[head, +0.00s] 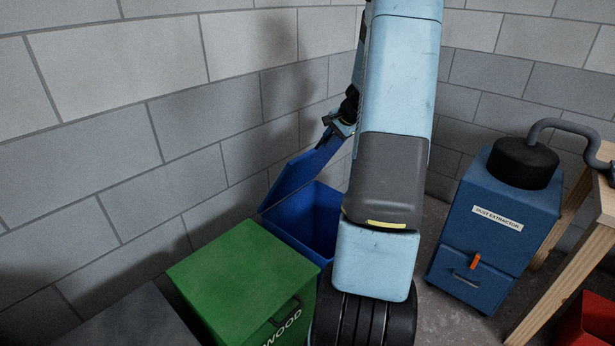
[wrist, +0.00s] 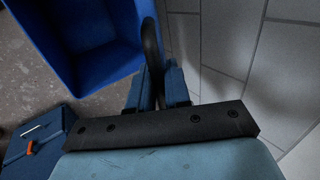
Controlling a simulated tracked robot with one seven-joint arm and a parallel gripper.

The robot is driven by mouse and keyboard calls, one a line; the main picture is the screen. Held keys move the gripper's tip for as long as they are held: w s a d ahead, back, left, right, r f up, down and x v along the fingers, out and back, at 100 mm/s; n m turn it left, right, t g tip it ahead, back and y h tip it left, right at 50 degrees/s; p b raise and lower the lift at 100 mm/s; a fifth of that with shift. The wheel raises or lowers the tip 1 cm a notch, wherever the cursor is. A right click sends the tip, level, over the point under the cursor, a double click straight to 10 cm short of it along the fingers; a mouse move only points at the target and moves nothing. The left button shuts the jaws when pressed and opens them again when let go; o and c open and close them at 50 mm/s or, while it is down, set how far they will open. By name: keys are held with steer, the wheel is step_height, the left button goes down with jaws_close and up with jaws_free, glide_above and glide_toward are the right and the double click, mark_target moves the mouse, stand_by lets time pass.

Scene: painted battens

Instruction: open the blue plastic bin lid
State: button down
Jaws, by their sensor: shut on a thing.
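The blue plastic bin (head: 318,215) stands behind the green bin, beside the wall; its dark blue inside shows. Its lid (head: 300,176) is raised and tilted up steeply on the left side of the opening. My gripper (head: 336,124) is at the lid's upper edge in the head view, and my arm hides the bin's right side. In the wrist view my gripper (wrist: 154,88) is shut around a dark curved bar, the lid handle (wrist: 151,45). Blue plastic and a deep shaded hollow (wrist: 80,40) lie above and left of the fingers there.
A green bin (head: 240,270) stands in front, with a grey surface (head: 125,315) left of it. A blue dust extractor (head: 485,225) and wooden table (head: 570,245) stand at right, with a red box (head: 585,325) below. The block wall (head: 180,130) is close behind the lid.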

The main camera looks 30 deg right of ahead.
steer(key=w+a+r+g, duration=0.1)
steer(key=w+a+r, duration=0.1)
steer(key=w, duration=0.4)
steer(key=shift+w+r, duration=0.2)
steer(key=shift+r, duration=0.45)
steer(key=shift+w, duration=0.1)
steer(key=w+a+r+g, duration=0.2)
steer(key=w, duration=0.5)
steer(key=shift+h, duration=0.3)
steer(key=shift+w+a, duration=0.1)
steer(key=shift+w, duration=0.05)
steer(key=w+a+g, duration=0.1)
steer(key=w+a, duration=0.1)
steer(key=w, duration=0.5)
steer(key=shift+w+r+g+h, duration=0.15)
steer(key=shift+w+g+h, duration=0.05)
steer(key=shift+g+h, duration=0.1)
steer(key=shift+a, duration=0.1)
stand_by(0.3)
